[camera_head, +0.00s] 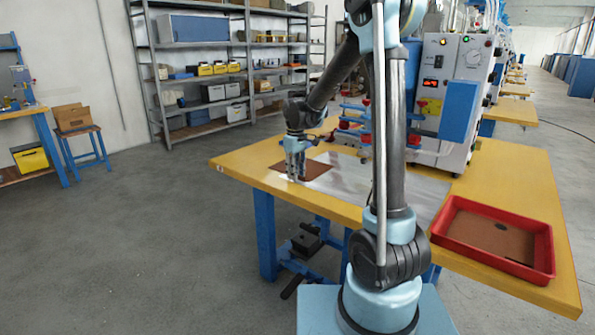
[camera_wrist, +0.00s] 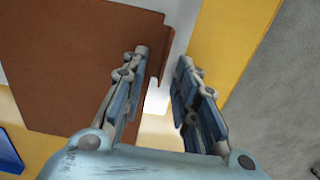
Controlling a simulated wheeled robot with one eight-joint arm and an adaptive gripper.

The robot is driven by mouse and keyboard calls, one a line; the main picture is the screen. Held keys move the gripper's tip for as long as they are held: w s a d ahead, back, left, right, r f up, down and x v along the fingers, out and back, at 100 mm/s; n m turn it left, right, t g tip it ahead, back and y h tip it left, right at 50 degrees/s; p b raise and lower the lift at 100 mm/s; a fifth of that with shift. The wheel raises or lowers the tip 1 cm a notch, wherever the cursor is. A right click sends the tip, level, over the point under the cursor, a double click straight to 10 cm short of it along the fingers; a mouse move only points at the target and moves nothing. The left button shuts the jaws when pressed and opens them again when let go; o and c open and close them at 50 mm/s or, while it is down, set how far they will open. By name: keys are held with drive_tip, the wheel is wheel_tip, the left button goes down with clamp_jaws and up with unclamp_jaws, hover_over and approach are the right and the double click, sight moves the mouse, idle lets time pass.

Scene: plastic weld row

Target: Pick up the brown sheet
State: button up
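The brown sheet (camera_head: 320,169) lies flat at the left part of the yellow table, partly hidden by my gripper. In the wrist view the brown sheet (camera_wrist: 75,60) fills the upper left. My gripper (camera_head: 295,178) points down at the sheet's near left side. In the wrist view my gripper (camera_wrist: 163,60) is open with nothing held between the fingers. Its left finger overlaps the sheet, and its right finger is beyond the sheet's edge. A narrow strip of the edge shows between the fingertips. I cannot tell whether either finger touches the sheet.
A red tray (camera_head: 447,240) at the table's right holds another brown piece with dark spots. The yellow table (camera_head: 240,163) has a shiny grey plate (camera_head: 345,182) in its middle. A welding machine (camera_head: 450,90) stands behind. Open floor lies to the left.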

clamp_jaws()
drive_tip(key=shift+r, duration=0.1)
